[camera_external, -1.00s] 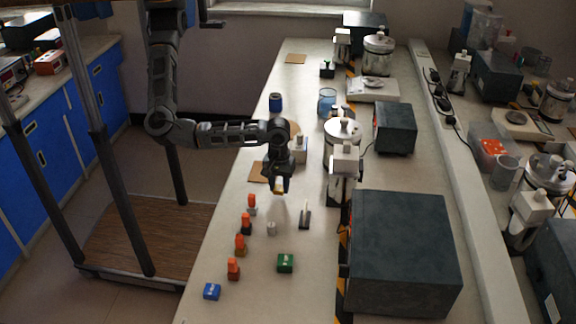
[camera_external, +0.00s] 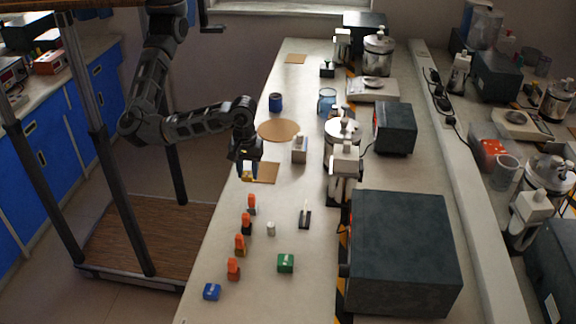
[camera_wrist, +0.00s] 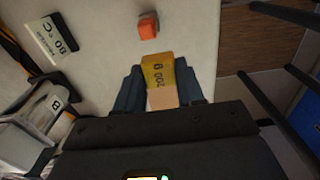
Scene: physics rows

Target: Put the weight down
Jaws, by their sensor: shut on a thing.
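My gripper (camera_external: 247,168) is shut on a yellow weight (camera_wrist: 158,72) marked "200 g" in the wrist view. The weight also shows as a small yellow patch below the gripper in the external view (camera_external: 248,174). The gripper is near the left edge of the bench, at the left side of a square tan mat (camera_external: 266,173). Whether the weight touches the mat or bench cannot be told, as its underside is hidden.
Several orange-topped objects (camera_external: 246,223) stand in a row in front of the gripper. A small silver cylinder (camera_external: 271,229), a black stand with a white card (camera_external: 305,216) and a green block (camera_external: 285,263) are nearby. A round tan mat (camera_external: 278,130) lies behind.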

